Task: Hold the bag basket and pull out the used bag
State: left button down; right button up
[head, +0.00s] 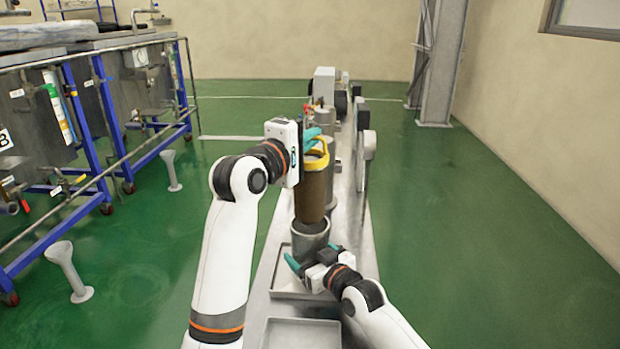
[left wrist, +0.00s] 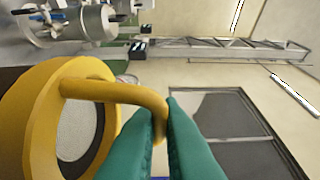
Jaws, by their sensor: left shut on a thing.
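The used bag (head: 311,197) is a long brown cylinder with a yellow ring (head: 314,160) and handle at its top. It stands upright above the grey metal bag basket (head: 310,240), its lower end at or inside the rim. My left gripper (head: 312,138) is shut on the yellow handle. The left wrist view shows its teal fingers (left wrist: 160,135) on the handle (left wrist: 115,92), with the ring's pale inside beside them. My right gripper (head: 315,258) has its teal fingers spread to either side of the basket's lower part. I cannot tell whether they press on it.
The basket is on a narrow metal bench with shallow trays (head: 302,333) at the near end. Metal canisters and equipment (head: 325,85) stand behind the bag. Blue-framed racks (head: 95,120) are at the left and a grey column (head: 437,60) at the back right.

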pick_arm(q)
notch_tip(320, 180, up, 13)
pick_arm(e)
jog(key=shift+f, duration=0.2)
jog(key=o, duration=0.8)
jog(key=shift+r, duration=0.1)
